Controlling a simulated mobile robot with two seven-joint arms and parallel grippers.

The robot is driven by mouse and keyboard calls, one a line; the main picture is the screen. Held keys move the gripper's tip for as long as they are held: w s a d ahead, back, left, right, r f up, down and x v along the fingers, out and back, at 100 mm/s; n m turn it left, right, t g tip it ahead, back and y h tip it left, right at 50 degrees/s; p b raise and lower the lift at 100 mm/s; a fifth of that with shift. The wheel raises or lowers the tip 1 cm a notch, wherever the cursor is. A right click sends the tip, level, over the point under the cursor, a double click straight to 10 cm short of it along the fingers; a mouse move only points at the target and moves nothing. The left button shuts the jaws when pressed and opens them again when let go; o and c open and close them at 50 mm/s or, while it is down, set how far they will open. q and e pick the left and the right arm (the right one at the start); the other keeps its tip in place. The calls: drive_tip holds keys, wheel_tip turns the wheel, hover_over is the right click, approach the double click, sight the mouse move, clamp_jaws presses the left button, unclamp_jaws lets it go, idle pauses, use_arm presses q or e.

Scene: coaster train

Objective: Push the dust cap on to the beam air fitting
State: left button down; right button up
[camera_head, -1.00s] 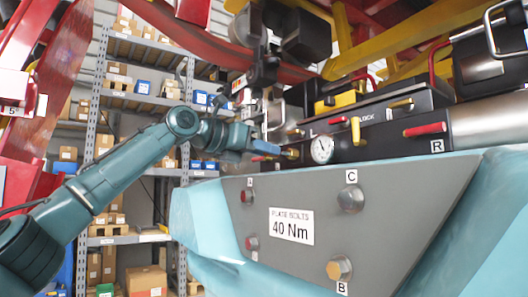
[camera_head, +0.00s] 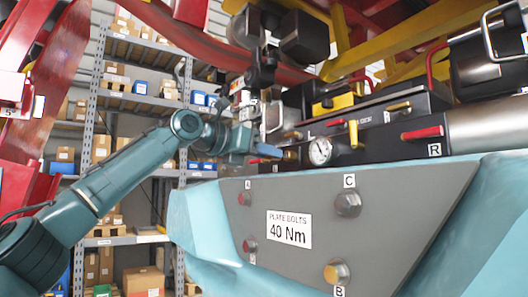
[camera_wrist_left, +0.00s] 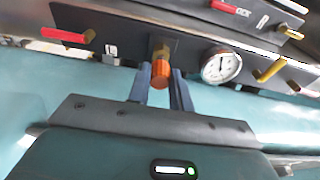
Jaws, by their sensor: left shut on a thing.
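The orange dust cap (camera_wrist_left: 160,76) is held between the two blue fingers of my left gripper (camera_wrist_left: 160,85) in the left wrist view. The brass beam air fitting (camera_wrist_left: 158,46) is directly beyond the cap, on the dark panel. The cap overlaps the fitting's near end there, so I cannot tell how far it is on, or whether it touches. In the head view my left gripper (camera_head: 270,151) points right at the brass fitting (camera_head: 291,155), close to it. The cap is not clear in that view. My right gripper is not in view.
A round gauge (camera_head: 320,151) sits just right of the fitting. Red-handled (camera_head: 423,132) and yellow-handled (camera_head: 354,133) levers stick out of the panel. The grey bolt plate (camera_head: 400,205) is below. Shelves with boxes (camera_head: 140,150) stand behind my left arm.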

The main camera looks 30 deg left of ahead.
use_arm(q)
drive_tip(key=shift+p+x, duration=0.6)
drive_tip(key=shift+x, duration=0.4)
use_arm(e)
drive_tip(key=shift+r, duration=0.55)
use_arm(q)
drive_tip(key=shift+r, duration=0.15)
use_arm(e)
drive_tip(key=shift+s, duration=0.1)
use_arm(q)
drive_tip(key=c, duration=1.2)
unclamp_jaws()
drive_tip(key=shift+w, duration=0.1)
drive_tip(key=shift+o, duration=0.2)
drive_tip(key=shift+s+a+b, duration=0.1)
drive_tip(key=shift+s+b, duration=0.15)
drive_tip(key=shift+b, duration=0.2)
drive_tip(key=b+v, duration=0.2)
drive_tip(key=v, duration=0.1)
drive_tip(key=b+v, duration=0.1)
drive_tip(key=v, duration=0.1)
drive_tip(key=shift+f, duration=0.25)
drive_tip(key=b+v, duration=0.3)
drive_tip(key=v, duration=0.4)
drive_tip(key=shift+s+r, duration=0.3)
drive_tip(key=shift+r, duration=0.05)
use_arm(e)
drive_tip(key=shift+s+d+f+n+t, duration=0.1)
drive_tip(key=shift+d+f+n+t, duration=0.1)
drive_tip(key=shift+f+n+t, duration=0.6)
